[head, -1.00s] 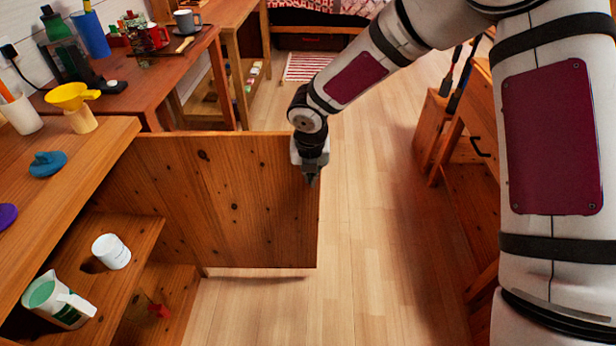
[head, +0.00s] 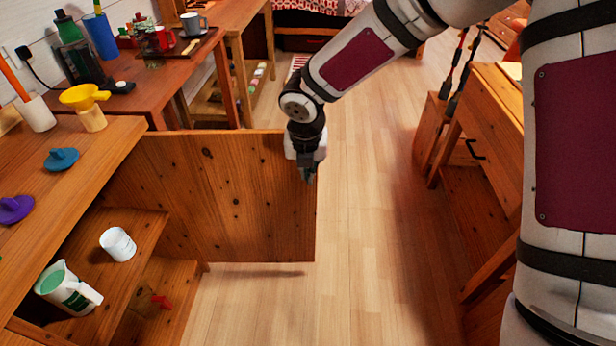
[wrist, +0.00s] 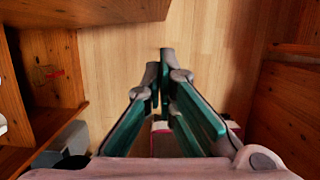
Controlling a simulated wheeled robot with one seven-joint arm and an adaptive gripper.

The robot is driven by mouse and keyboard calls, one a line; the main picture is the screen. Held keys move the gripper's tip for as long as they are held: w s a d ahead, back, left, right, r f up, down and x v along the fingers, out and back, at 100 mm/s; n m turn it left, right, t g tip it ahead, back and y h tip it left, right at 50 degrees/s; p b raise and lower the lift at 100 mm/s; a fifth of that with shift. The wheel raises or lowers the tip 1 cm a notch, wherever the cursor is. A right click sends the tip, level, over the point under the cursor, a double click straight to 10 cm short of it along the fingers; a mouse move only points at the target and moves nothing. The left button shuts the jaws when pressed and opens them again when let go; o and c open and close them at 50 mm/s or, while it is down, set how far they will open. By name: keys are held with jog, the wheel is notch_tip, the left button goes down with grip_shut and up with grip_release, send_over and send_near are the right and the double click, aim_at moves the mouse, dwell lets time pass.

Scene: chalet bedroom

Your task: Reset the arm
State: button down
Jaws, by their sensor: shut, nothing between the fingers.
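My gripper (head: 308,176) points down at the free right-hand edge of an open wooden cabinet door (head: 225,195) in the head view. It looks close to the door, but I cannot tell whether it touches. In the wrist view my gripper (wrist: 166,52) has its fingertips together with nothing between them, above the wooden floor. My white arm with dark red panels reaches in from the upper right of the head view.
The open cabinet (head: 165,225) at left holds a white cup (head: 118,243) and a pitcher (head: 62,288). A yellow funnel (head: 84,97) and coloured lids stand on top. A wooden desk (head: 490,140) is at right. The floor (head: 365,230) between is clear.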

jog(key=shift+p+v, duration=0.35)
jog(key=shift+v, duration=1.25)
jog(key=s+d+r+m+h, duration=0.2)
jog(key=s+d+r+m, duration=0.45)
jog(key=d+m, duration=0.2)
jog(key=s+d+r+m+h, duration=0.2)
jog(key=s+d+r+m, duration=0.3)
jog(key=d+r+m, duration=0.35)
jog(key=s+d+r+m+g+y, duration=0.1)
jog(key=s+d+r+m+y, duration=0.1)
jog(key=s+m, duration=0.8)
jog(key=s+d+r+m+y, duration=0.1)
jog(key=s+d+m+y, duration=0.15)
jog(key=s+m, duration=0.85)
notch_tip(320, 180, up, 16)
jog(key=s+n+t+p, duration=0.2)
jog(key=p, duration=1.2)
jog(key=shift+d+r+p, duration=0.15)
jog(key=shift+r+p, duration=0.1)
jog(key=shift+p, duration=0.1)
